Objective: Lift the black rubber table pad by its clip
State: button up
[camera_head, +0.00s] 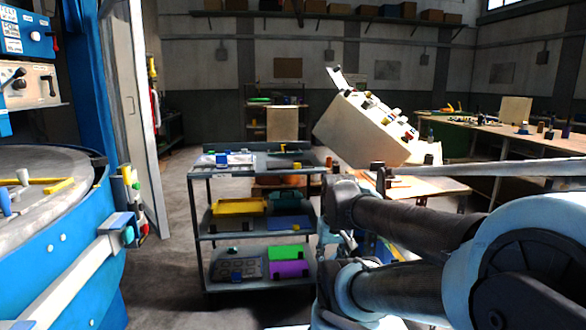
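I cannot make out a black rubber table pad or its clip in the head view. Dark flat pieces lie on the top shelf of a grey cart (199,236), too small to identify. My arm comes in from the right and reaches toward the middle, covering part of the area right of the cart. Its end is not clearly visible, and I cannot pick out my gripper's fingers.
A blue machine (70,245) with a round grey top stands at the left. A cream, tilted box-like piece (355,130) carries small items behind my arm. A long workbench (480,130) runs along the right. Bare floor (165,265) shows left of the cart.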

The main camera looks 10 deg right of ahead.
aim_at(287, 164)
jog(key=i, duration=0.95)
jog(key=u, duration=0.05)
